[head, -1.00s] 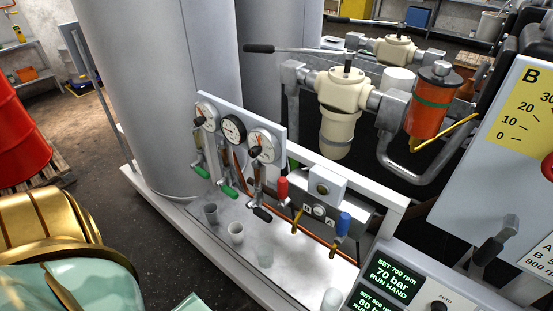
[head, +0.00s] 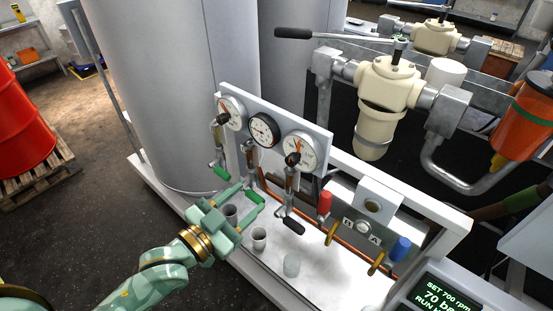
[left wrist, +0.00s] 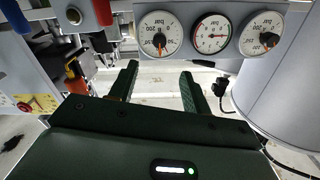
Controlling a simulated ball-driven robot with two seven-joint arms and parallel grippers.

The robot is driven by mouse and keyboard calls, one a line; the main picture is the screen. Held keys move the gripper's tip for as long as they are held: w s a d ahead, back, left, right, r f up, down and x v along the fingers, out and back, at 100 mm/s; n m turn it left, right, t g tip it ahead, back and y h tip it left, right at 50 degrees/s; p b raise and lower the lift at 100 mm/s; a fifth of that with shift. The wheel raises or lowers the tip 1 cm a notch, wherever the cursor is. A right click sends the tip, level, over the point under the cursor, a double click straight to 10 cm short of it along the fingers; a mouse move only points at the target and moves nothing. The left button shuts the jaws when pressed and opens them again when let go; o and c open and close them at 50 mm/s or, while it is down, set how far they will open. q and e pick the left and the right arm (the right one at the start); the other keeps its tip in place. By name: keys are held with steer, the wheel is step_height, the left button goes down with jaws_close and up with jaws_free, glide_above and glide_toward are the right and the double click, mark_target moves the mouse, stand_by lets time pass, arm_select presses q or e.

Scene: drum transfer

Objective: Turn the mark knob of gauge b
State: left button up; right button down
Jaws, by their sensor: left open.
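Three round gauges sit on a grey panel. The left gauge (head: 231,113) and right gauge (head: 300,152) are white-faced with a black knob in front; the middle gauge (head: 264,131) has a dark rim. I cannot read which is gauge b. The wrist view shows them upside down: the right gauge (left wrist: 160,33) with its black knob (left wrist: 158,40), the middle one (left wrist: 211,34) and the left one (left wrist: 262,33). My left gripper (head: 249,195) is open and empty, below and in front of the panel, apart from the gauges. Its fingers also show in the wrist view (left wrist: 160,74).
Green-handled (head: 222,173) and black-handled (head: 292,226) valves hang below the gauges. Cups (head: 258,238) stand on the white tray (head: 325,277) near my gripper. A large grey tank (head: 160,80) rises behind. Red (head: 325,202) and blue (head: 400,249) capped parts stand at right.

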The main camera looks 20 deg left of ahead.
mark_target(289, 163)
arm_select(q)
steer(key=b+x, duration=0.1)
steer(key=x, duration=1.3)
steer(key=shift+w+d+f+b, duration=0.1)
steer(key=shift+w+f+b, duration=0.05)
steer(key=shift+b, duration=0.25)
steer(key=shift+w+d, duration=0.1)
steer(key=shift+w, duration=0.25)
steer(key=c, duration=1)
steer(key=shift+p, duration=0.35)
steer(key=n+p, duration=0.2)
steer(key=p, duration=0.1)
steer(key=n+p, duration=0.2)
steer(key=p, duration=0.1)
steer(key=shift+r+n, duration=0.3)
steer(key=shift+r, duration=0.1)
steer(key=shift+f+n, duration=0.1)
steer(key=shift+n, duration=0.2)
steer(key=shift+f, duration=0.25)
